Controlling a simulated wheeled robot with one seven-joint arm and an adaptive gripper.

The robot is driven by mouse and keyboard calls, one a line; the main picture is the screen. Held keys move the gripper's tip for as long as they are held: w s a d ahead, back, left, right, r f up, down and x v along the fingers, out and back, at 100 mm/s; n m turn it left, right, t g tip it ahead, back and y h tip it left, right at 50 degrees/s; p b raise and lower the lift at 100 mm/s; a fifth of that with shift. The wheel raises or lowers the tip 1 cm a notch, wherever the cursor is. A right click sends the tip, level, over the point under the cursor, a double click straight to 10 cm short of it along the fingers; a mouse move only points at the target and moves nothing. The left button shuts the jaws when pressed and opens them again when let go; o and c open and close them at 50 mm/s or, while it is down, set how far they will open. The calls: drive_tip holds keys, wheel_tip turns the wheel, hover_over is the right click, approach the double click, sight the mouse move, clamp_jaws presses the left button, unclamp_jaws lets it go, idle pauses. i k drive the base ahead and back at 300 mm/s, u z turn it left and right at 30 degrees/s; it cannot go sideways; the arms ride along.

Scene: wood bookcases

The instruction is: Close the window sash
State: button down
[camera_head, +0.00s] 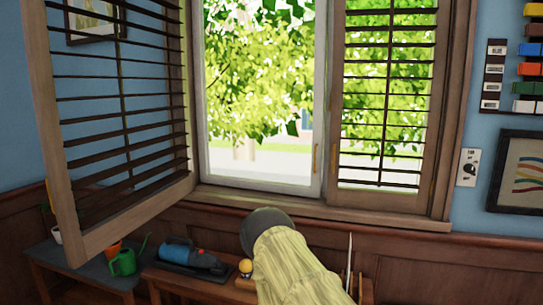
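The window has a white-framed sash (262,180) in its left half, with a small yellowish handle (314,160) on its right stile. I cannot tell whether this sash is fully seated or slightly ajar. A brown louvered shutter panel (60,180) at the left is swung out into the room, away from the opening. A second louvered panel (429,130) sits flat in the frame on the right. A pale yellow, ribbed form with a dark grey round end rises from the bottom centre, below the sill; it looks like part of my arm. My gripper's fingers are not visible.
The brown sill (300,207) runs below the window. A low bench (75,268) at lower left carries a green watering can (123,262). A blue and black tool (190,257) lies beside it. A wall dial (467,168), rack and framed picture (520,172) are at right.

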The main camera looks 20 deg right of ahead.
sight(313, 191)
drive_tip(key=i, duration=1.05)
drive_tip(key=z, duration=0.35)
